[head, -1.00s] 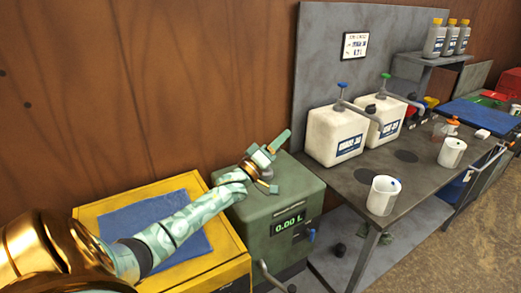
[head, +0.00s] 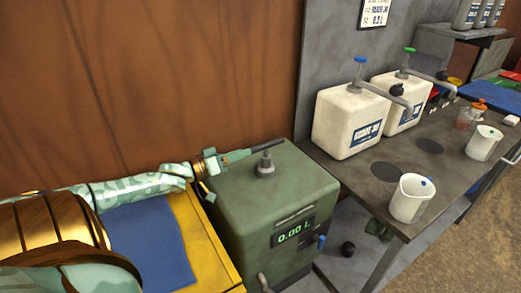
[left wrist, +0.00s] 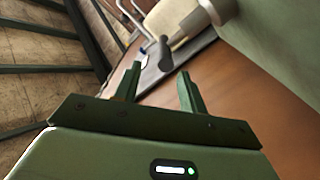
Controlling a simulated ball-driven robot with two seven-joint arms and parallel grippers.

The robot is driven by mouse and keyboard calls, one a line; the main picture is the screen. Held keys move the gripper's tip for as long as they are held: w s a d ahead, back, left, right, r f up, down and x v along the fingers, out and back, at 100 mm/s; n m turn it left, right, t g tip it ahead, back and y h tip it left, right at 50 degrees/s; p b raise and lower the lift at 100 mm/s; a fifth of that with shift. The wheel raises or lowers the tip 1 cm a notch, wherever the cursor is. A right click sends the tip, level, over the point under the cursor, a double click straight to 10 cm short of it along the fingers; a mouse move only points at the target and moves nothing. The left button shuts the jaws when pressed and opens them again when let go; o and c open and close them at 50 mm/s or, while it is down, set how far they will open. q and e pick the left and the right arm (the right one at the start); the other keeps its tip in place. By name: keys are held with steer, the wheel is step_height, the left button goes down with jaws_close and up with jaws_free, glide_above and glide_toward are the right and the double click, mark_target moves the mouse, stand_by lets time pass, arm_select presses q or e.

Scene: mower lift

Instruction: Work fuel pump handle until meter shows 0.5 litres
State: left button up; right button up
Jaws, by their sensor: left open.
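The green fuel pump box (head: 270,205) stands left of the bench. Its meter (head: 295,232) reads 0.00 L. A short grey post (head: 265,165) rises from its top, and a dark bar (head: 262,148) lies beside it. I cannot tell in the head view whether that bar is the pump handle or part of my gripper. My left gripper (head: 213,167) is at the box's left back edge. In the left wrist view its two fingers (left wrist: 153,88) are apart and empty, with a grey rod end (left wrist: 166,58) just beyond them. My right gripper is out of view.
A yellow stand with a blue cloth (head: 150,245) is left of the box. The bench (head: 390,165) at right holds two white jugs (head: 350,122) with pumps and white cups (head: 411,199). A wooden wall (head: 150,80) stands close behind.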

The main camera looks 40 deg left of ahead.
mark_target(260, 148)
arm_select(q)
steer(key=b+x, duration=0.1)
steer(key=x, duration=0.1)
steer(key=b+x, duration=0.1)
steer(key=x, duration=0.1)
steer(key=f+b+x, duration=0.1)
steer(key=x, duration=0.2)
steer(key=shift+a+f, duration=0.1)
steer(key=shift+a, duration=0.1)
steer(key=shift+w+d, duration=0.15)
steer(key=shift+w, duration=0.3)
steer(key=shift+c, duration=0.2)
